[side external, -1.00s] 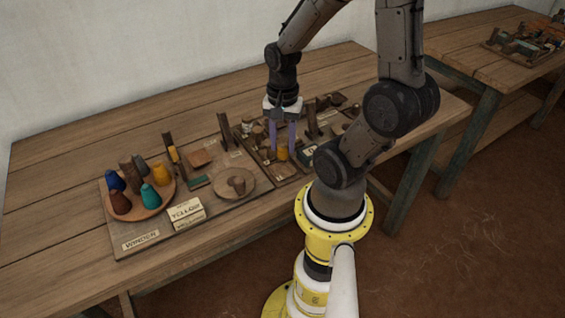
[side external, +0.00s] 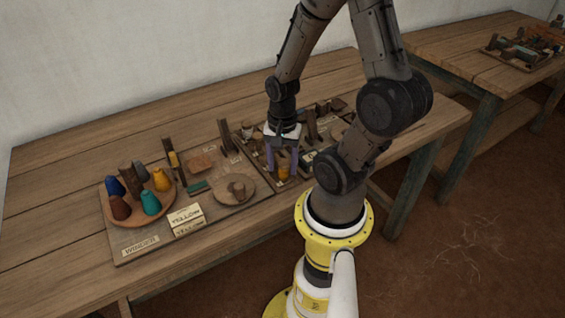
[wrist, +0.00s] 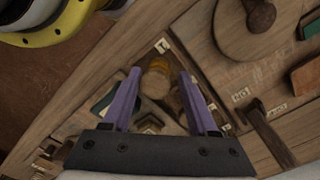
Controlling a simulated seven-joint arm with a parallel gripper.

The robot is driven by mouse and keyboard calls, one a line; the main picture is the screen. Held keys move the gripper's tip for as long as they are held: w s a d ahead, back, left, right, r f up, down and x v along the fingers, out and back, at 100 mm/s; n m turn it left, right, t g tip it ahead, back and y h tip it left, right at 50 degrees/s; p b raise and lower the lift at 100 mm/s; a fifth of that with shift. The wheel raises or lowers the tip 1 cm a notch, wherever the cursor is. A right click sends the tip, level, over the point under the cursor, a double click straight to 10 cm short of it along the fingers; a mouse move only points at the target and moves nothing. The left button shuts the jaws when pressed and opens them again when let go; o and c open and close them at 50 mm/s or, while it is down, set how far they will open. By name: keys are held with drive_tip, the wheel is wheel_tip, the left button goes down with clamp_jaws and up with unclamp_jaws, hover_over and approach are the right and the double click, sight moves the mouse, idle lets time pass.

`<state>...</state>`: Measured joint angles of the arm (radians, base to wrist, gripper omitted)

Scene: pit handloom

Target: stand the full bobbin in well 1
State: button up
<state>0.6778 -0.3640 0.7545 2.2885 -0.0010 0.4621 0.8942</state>
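The full bobbin, wound in yellow thread (side external: 283,172), stands upright near the front left corner of the dark tray on the bench. In the wrist view the yellow bobbin (wrist: 156,74) lies between my purple fingertips. My gripper (side external: 282,174) is low over the tray, pointing down, and its fingers are spread to either side of the bobbin. In the wrist view my gripper (wrist: 160,73) shows a gap between the bobbin and the right finger. The bobbin's foot is hidden, so I cannot tell how it sits in a well. The well numbers are too small to read.
The winder board (side external: 125,252) lies to the left, with a round plate of coloured cones (side external: 163,208) and a wooden disc (side external: 220,193). Upright wooden posts (side external: 311,125) stand close behind my gripper. Bare bench (side external: 60,140) is free at the back left.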

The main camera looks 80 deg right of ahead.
sight(282, 162)
drive_tip(key=shift+o, duration=0.3)
wheel_tip(282, 162, up, 12)
drive_tip(key=w+a+r+n+t, duration=0.1)
drive_tip(key=a+r+n, duration=0.3)
drive_tip(key=n, duration=0.5)
drive_tip(key=w+a+r+n+t, duration=0.1)
drive_tip(key=a+r+n+t, duration=0.3)
drive_tip(key=a+n, duration=0.3)
drive_tip(key=shift+a+r+n+t, duration=0.3)
drive_tip(key=shift+a+r+n, duration=0.05)
drive_tip(key=shift+n, duration=0.65)
